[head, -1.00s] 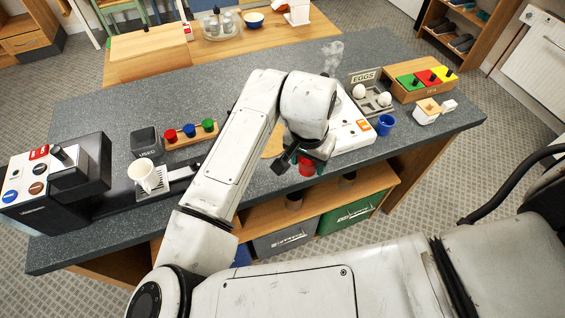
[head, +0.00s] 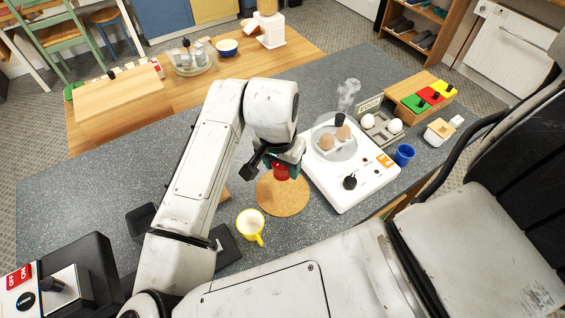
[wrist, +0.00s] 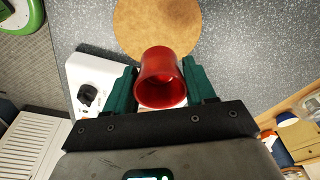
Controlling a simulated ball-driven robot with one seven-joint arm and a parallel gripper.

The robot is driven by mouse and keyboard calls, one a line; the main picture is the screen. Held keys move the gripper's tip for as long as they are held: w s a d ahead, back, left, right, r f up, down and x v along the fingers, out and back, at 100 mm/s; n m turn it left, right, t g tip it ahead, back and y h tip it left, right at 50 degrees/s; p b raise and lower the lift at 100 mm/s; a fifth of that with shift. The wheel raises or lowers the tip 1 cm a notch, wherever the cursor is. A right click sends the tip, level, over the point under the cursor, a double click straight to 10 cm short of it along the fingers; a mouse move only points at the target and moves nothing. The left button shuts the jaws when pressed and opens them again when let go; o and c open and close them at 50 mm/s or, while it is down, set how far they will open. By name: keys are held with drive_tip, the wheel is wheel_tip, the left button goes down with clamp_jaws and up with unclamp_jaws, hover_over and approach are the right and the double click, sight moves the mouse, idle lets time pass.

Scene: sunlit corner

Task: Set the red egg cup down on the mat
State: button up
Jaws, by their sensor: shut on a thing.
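The red egg cup (head: 281,172) is held in my gripper (head: 277,163), between its two dark green fingers. In the head view it overlaps the far part of the round cork mat (head: 284,202). In the wrist view the egg cup (wrist: 160,82) sits between the fingers of my gripper (wrist: 162,86), its round end facing the camera. The mat (wrist: 158,25) shows beyond it, and the cup overlaps the mat's edge. The cup appears held above the counter; its exact height I cannot tell. The mat's visible surface is bare.
A white egg cooker (head: 350,185) with brown eggs under a clear lid stands close right of the mat. A yellow mug (head: 250,225) stands just left of the mat's near side. A blue cup (head: 404,154) is farther right. The grey counter (head: 330,88) is clear behind my gripper.

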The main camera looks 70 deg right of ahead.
sight(283, 189)
drive_tip(key=shift+f+b, duration=2.75)
drive_tip(key=shift+f, duration=0.9)
drive_tip(key=shift+f+b, duration=0.35)
drive_tip(key=shift+f, duration=0.15)
drive_tip(key=o, duration=1.4)
drive_tip(key=shift+r, duration=0.1)
drive_tip(key=shift+r+p, duration=3.25)
drive_tip(key=shift+r, duration=0.75)
